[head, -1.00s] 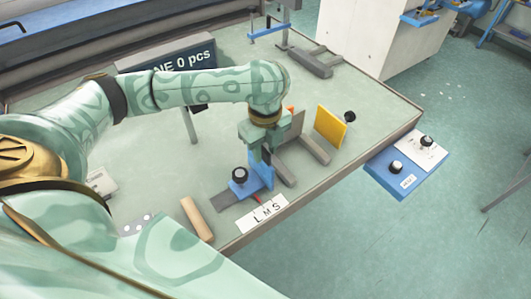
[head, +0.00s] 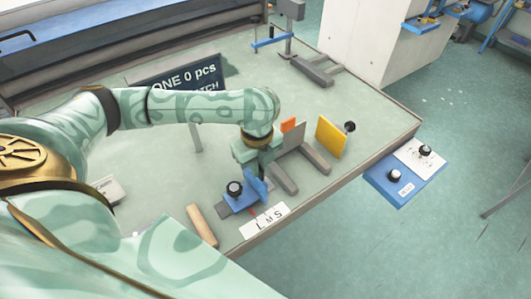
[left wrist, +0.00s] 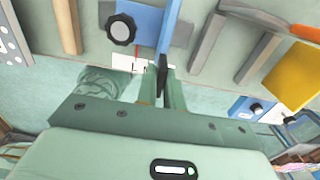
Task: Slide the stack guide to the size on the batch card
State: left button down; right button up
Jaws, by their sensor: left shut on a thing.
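The stack guide (head: 240,201), a blue block with a black knob and an upright blue plate, sits on a grey rail near the table's front edge. Its red pointer is close to the L end of the white L M S scale (head: 265,220). My left gripper (head: 257,168) is shut on the upright plate; the left wrist view shows the plate between the fingers (left wrist: 161,76), beside the knob (left wrist: 122,29). A dark sign (head: 180,85) shows "ONE 0 pcs" and "TCH"; my arm covers its lower part, and no size is readable. My right gripper is out of view.
A wooden bar (head: 202,225) lies left of the guide. To the right stand a grey plate with an orange piece (head: 289,124) and a yellow plate (head: 331,136). A blue and white knob panel (head: 404,172) is beyond the table's right edge.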

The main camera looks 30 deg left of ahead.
pick_arm(q)
jog(key=shift+s, duration=0.15)
jog(key=c, duration=1.5)
grip_release()
notch_tip(320, 180, up, 16)
jog(key=p, duration=0.4)
jog(key=shift+r, duration=0.15)
